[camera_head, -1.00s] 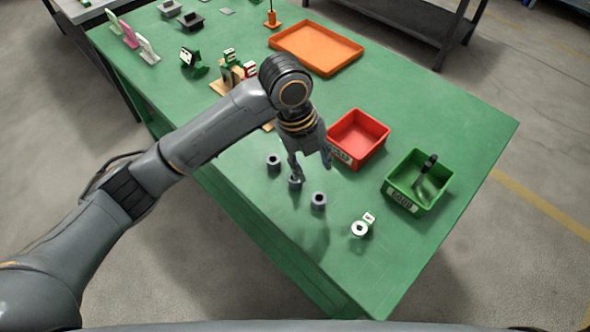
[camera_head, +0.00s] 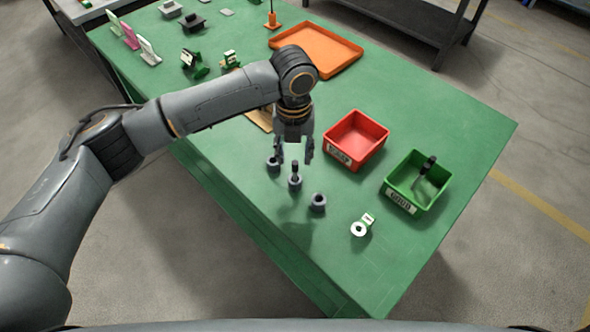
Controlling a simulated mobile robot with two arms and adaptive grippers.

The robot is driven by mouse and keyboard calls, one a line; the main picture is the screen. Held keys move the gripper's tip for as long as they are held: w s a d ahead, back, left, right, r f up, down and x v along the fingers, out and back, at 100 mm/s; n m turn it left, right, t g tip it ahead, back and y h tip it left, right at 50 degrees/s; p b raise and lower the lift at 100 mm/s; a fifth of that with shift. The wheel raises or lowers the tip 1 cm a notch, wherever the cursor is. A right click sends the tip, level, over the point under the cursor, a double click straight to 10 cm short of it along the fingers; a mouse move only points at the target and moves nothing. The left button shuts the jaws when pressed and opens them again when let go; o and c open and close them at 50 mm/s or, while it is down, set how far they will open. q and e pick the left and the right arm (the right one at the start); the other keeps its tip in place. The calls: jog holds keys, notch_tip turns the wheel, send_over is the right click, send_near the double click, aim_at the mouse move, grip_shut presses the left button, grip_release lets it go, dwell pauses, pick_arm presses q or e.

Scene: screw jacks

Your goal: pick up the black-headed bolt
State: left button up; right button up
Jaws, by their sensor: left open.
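My left gripper (camera_head: 294,150) is open, with its fingers pointing down just above the middle of three dark grey ring-shaped bases. A dark bolt (camera_head: 295,168) stands upright in that middle base (camera_head: 295,184), its top close below or between the fingertips; I cannot tell whether they touch it. The left base (camera_head: 273,163) and the right base (camera_head: 318,201) show no bolt. Another bolt with a black head (camera_head: 430,161) leans inside the green bin (camera_head: 397,207), its grey shaft pointing down. My right gripper is not in view.
A red bin (camera_head: 342,160) stands between the gripper and the green bin. A white ring with a tag (camera_head: 359,229) lies at the front right. An orange tray (camera_head: 300,64) lies behind. The green table (camera_head: 455,110) is clear at its right end.

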aim_at(295, 162)
pick_arm(q)
notch_tip(295, 162, down, 5)
jog(key=shift+s+d+r+p, duration=0.1)
jog(key=shift+p, duration=0.6)
jog(key=shift+f, duration=0.4)
jog(key=shift+c, duration=0.2)
grip_shut()
